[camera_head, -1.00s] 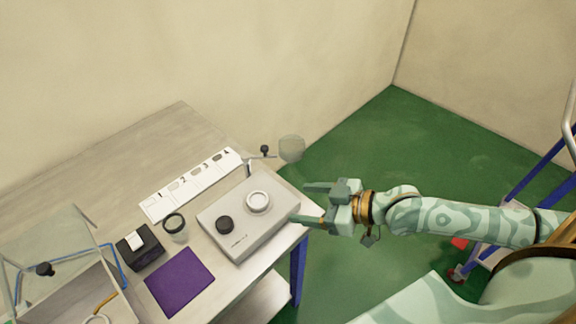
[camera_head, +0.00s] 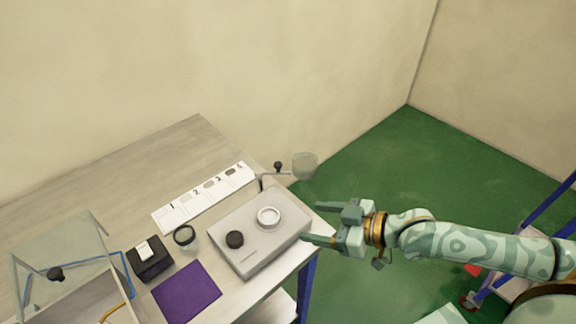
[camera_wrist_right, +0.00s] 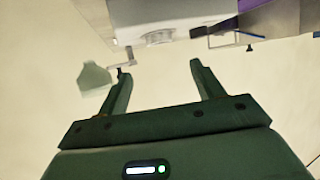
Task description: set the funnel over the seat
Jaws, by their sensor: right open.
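The funnel, a translucent pale cup (camera_head: 305,165), hangs on a thin swing arm with a black knob (camera_head: 278,166), out past the table's right edge. It also shows as a pale shape in the right wrist view (camera_wrist_right: 94,80). The seat, a white ring (camera_head: 269,217), sits uncovered on top of a grey box (camera_head: 258,255); the ring shows in the right wrist view too (camera_wrist_right: 160,37). My right gripper (camera_head: 311,222) is open and empty beside the box's right end, nearer than the funnel and apart from it. My left gripper is out of view.
A black knob (camera_head: 235,239) is on the box. Left of it are a jar with a dark rim (camera_head: 185,236), a purple mat (camera_head: 187,292), a small black printer (camera_head: 150,258), a numbered white strip (camera_head: 205,198) and a clear-lidded case (camera_head: 60,262).

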